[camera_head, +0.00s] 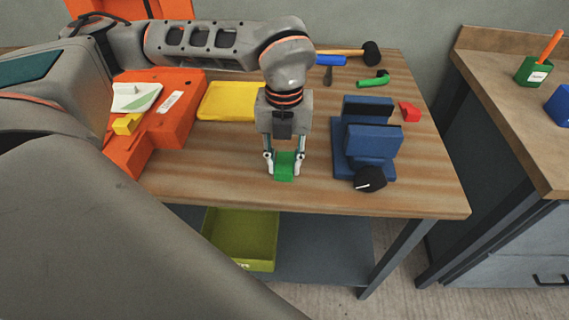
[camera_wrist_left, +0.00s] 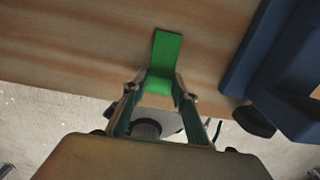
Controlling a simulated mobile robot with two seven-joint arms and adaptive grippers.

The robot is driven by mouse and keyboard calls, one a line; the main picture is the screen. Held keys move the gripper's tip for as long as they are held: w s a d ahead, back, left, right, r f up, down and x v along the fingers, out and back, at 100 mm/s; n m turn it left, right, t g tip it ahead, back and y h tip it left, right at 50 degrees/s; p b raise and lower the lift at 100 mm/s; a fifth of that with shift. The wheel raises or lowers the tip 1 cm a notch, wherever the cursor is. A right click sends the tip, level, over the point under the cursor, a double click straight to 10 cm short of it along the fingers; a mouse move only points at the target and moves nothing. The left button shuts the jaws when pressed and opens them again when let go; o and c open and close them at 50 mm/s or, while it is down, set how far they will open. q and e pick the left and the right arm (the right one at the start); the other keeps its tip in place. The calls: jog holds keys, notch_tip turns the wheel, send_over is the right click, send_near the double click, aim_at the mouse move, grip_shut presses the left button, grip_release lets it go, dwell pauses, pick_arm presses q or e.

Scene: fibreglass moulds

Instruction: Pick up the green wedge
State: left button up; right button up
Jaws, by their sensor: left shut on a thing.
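The green wedge (camera_head: 285,167) is at the front middle of the wooden table in the head view. My left gripper (camera_head: 284,168) comes down over it from above, with a finger on each side, and is shut on it. In the left wrist view the green wedge (camera_wrist_left: 166,58) sticks out beyond the fingertips of my left gripper (camera_wrist_left: 160,92). I cannot tell whether the wedge still touches the tabletop. My right gripper is in neither view.
A blue fixture (camera_head: 363,145) with a black knob (camera_head: 370,179) stands just right of the gripper. An orange mould (camera_head: 178,118) and a yellow tray (camera_head: 228,101) lie to the left. A red piece (camera_head: 410,111) and tools lie behind. An olive bin (camera_head: 243,238) sits on the lower shelf.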

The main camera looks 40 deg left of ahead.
aim_at(285, 166)
pick_arm(q)
jog(key=shift+r, duration=0.55)
notch_tip(285, 166, up, 19)
jog(key=p, duration=0.2)
